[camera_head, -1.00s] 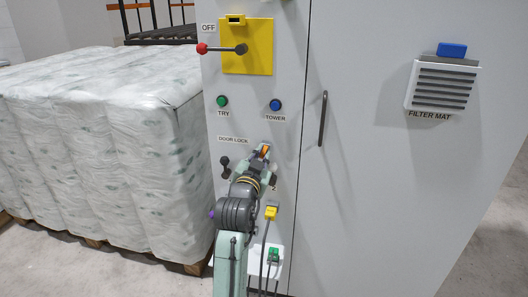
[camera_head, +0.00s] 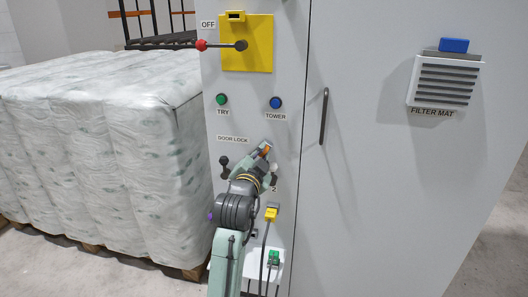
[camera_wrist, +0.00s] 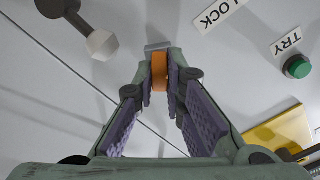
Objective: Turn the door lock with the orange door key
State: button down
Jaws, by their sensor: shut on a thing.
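My gripper (camera_head: 264,150) is at the grey cabinet's front, just right of the DOOR LOCK label (camera_head: 233,139). It is shut on the orange door key (camera_head: 267,149). In the wrist view the key (camera_wrist: 160,72) sits between the two fingertips (camera_wrist: 160,80). A small grey part (camera_wrist: 157,46) shows just beyond the key; I cannot tell whether it is the lock or the key's own end. The lock face is hidden by the gripper and key, so how deep the key sits does not show.
A dark knob (camera_head: 224,161) is left of my gripper, and a pale-tipped knob (camera_wrist: 102,44) is close by. The yellow switch plate (camera_head: 258,60) with a red-ended lever is above. A yellow plug (camera_head: 271,214) is below. Wrapped bales (camera_head: 90,150) stand left.

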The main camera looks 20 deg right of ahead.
jog(key=shift+m+b, duration=0.85)
jog(key=shift+m, duration=0.65)
